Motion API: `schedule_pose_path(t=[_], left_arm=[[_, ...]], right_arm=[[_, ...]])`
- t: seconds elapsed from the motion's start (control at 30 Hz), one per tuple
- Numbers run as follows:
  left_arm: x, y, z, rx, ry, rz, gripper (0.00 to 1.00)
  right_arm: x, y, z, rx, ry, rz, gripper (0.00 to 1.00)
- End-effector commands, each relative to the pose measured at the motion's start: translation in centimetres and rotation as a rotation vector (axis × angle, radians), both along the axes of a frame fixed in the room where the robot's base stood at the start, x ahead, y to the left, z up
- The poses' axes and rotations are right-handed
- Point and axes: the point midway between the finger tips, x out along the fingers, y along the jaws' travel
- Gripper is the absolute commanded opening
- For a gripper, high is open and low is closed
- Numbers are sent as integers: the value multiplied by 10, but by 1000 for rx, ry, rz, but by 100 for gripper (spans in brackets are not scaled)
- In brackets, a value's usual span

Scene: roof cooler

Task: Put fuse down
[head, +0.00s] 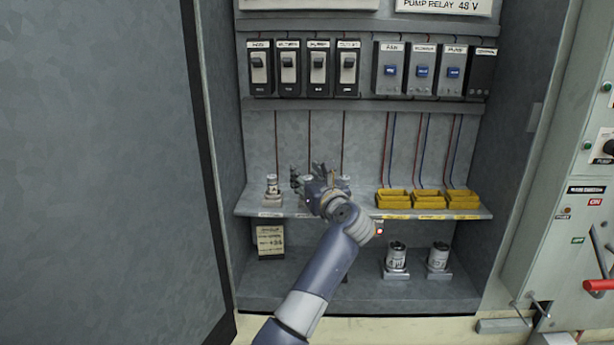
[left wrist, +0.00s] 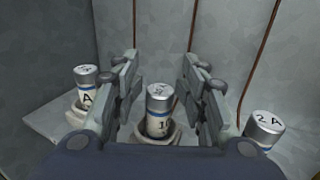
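My left gripper (head: 320,180) is at the middle shelf of the cabinet. In the left wrist view the left gripper (left wrist: 162,88) is open, with one finger on each side of a silver-capped fuse (left wrist: 158,112) and a visible gap on both sides. That fuse stands upright in a light base on the shelf; its label starts with "1". Another fuse (left wrist: 86,88) marked "A" stands in a base to the left. A fuse (left wrist: 263,132) marked "2 A" stands to the right, its lower part hidden. The left fuse also shows in the head view (head: 272,187). My right gripper is not in view.
Yellow holders (head: 430,200) line the shelf's right part. Two fuses (head: 397,257) (head: 438,257) stand on the cabinet floor. Breakers and relays (head: 289,66) hang above, with wires below them. The cabinet door (head: 110,170) is open at left; a control panel (head: 582,200) stands at right.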

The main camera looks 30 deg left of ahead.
Motion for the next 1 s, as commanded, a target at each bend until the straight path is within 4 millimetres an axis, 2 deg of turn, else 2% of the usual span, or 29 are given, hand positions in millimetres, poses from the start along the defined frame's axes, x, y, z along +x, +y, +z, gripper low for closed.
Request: schedule_pose_path(t=[0.17, 0.3, 0.43, 0.7, 0.9, 1.0], left_arm=[[0, 0, 1, 1, -1, 0, 39], [0, 0, 11, 2, -2, 1, 39], [-13, -20, 1, -5, -3, -4, 39], [-48, -69, 2, -3, -3, -4, 39], [-64, -91, 4, -1, 0, -1, 39], [-69, -96, 6, -1, -1, 0, 39]], right_arm=[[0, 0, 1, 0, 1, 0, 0], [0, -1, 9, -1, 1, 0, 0], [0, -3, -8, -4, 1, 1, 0], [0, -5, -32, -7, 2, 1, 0], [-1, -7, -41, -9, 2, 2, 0], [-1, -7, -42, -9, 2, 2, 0]])
